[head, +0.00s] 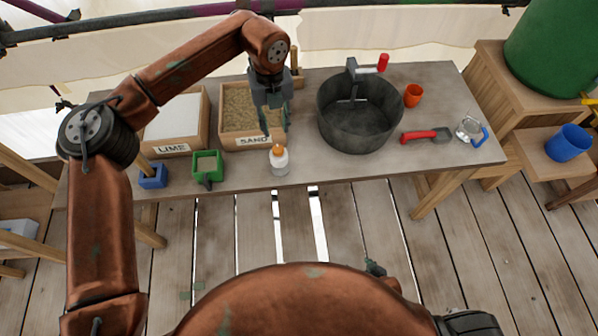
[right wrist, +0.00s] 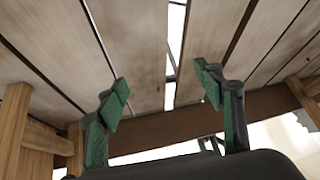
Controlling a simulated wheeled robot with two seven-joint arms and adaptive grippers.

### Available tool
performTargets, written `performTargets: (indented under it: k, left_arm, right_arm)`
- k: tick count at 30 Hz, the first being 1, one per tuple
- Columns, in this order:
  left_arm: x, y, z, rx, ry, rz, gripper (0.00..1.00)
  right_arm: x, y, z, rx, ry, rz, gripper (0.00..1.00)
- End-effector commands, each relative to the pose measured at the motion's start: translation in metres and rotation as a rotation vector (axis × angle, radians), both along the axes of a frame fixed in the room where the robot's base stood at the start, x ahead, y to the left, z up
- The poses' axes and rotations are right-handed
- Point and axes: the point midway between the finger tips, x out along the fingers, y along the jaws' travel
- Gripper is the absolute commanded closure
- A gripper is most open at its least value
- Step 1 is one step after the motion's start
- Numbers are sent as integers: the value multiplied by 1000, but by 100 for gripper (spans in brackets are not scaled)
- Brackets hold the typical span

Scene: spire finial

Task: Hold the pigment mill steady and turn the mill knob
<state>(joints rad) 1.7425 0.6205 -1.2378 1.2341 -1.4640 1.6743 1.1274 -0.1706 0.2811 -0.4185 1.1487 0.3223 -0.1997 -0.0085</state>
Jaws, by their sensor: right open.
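The pigment mill appears to be the small white bottle-shaped thing (head: 280,164) with an orange knob (head: 278,150) on top. It stands upright near the table's front edge. My left gripper (head: 275,122) hangs just behind and above it, in front of the sand box, fingers apart and empty. I cannot tell whether a fingertip touches the knob. My right gripper (right wrist: 163,88) is open and empty in the right wrist view, with plank floor beyond its fingers. In the head view only a small part of it shows, low beside my body, away from the table.
Bare tabletop lies right of the mill.

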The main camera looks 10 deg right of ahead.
Motion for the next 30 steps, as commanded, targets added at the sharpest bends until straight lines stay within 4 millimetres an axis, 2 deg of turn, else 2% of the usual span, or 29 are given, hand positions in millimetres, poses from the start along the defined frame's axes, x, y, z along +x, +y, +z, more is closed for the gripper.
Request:
performTargets:
  k: [1, 6, 12, 15, 19, 22, 27, 30]
  left_arm:
    - [0, 0, 0, 0, 0, 0, 71]
    - [0, 0, 0, 0, 0, 1, 71]
    - [0, 0, 0, 0, 0, 1, 71]
    - [0, 0, 0, 0, 0, 0, 71]
    - [0, 0, 0, 0, 0, 0, 71]
    - [0, 0, 0, 0, 0, 0, 71]
    - [0, 0, 0, 0, 0, 0, 71]
    - [0, 0, 0, 0, 0, 0, 71]
  right_arm:
    - [24, 10, 17, 24, -41, 16, 38]
    - [87, 53, 77, 123, -163, 66, 38]
    - [139, 114, 158, 261, -286, 143, 38]
    - [154, 148, 202, 338, -337, 186, 38]
    - [162, 192, 260, 446, -389, 250, 38]
    - [158, 226, 306, 532, -418, 304, 38]
    - [139, 275, 376, 673, -444, 390, 38]
    - [123, 296, 409, 741, -446, 433, 38]
